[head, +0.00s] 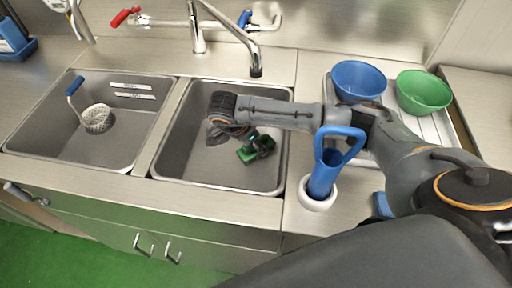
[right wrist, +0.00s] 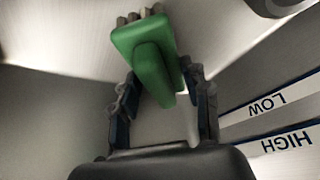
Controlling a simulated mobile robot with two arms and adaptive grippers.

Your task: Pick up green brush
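The green brush (head: 250,151) is in the right-hand sink basin in the head view. In the right wrist view the brush (right wrist: 150,58) shows its green back, with pale bristle tufts at its far end. My right gripper (right wrist: 163,80) has its two fingers apart, one on each side of the brush's near, narrow end. I cannot tell whether either finger touches it. In the head view my right arm reaches over the right basin, and its wrist partly hides the gripper. My left gripper is not in view.
The right basin (head: 180,158) has steel walls and a faucet (head: 255,65) above it. The left basin (head: 60,140) holds a strainer (head: 97,118). A blue-handled brush (head: 325,175) stands in a white holder (head: 318,199). Blue (head: 358,78) and green (head: 424,90) bowls sit at right.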

